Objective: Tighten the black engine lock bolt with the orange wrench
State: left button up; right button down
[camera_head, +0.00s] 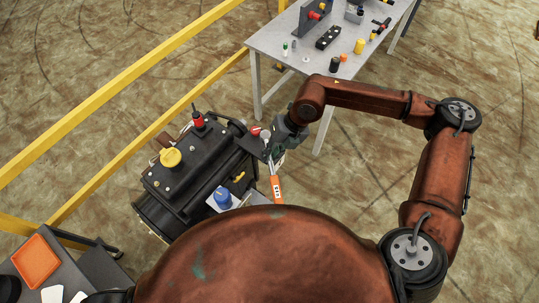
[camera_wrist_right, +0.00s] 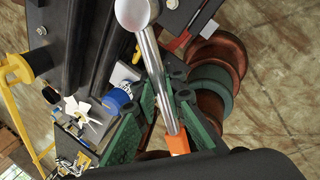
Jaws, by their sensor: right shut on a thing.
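The orange wrench hangs by its shaft in my right gripper (camera_head: 275,150). Its orange handle (camera_head: 276,188) points down toward my body in the head view. In the right wrist view my right gripper (camera_wrist_right: 165,98) has its green fingers shut around the silver shaft of the wrench (camera_wrist_right: 154,65). The wrench's round head lies at the top edge there, over dark engine parts. The black engine (camera_head: 190,165) stands left of the gripper. I cannot pick out the black lock bolt; the wrench head or gripper may hide it. My left gripper is not in view.
A blue cap (camera_head: 222,198) stands on a light surface beside the engine. The engine top carries a yellow cap (camera_head: 171,158) and a red-topped part (camera_head: 198,121). A grey table (camera_head: 275,42) with tools stands behind. Yellow rails (camera_head: 110,90) run along the left.

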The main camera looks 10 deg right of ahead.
notch_tip(320, 180, down, 5)
jog(key=b, duration=0.3)
jog(key=shift+r+b, duration=0.15)
jog(key=shift+b, duration=0.25)
jog(key=shift+b, duration=0.85)
dwell(1.0)
jog(key=shift+f+b, duration=0.85)
jog(key=shift+f, duration=0.05)
dwell(0.3)
jog(key=c, duration=2.5)
grip_release()
jog(key=shift+c, duration=0.2)
grip_shut()
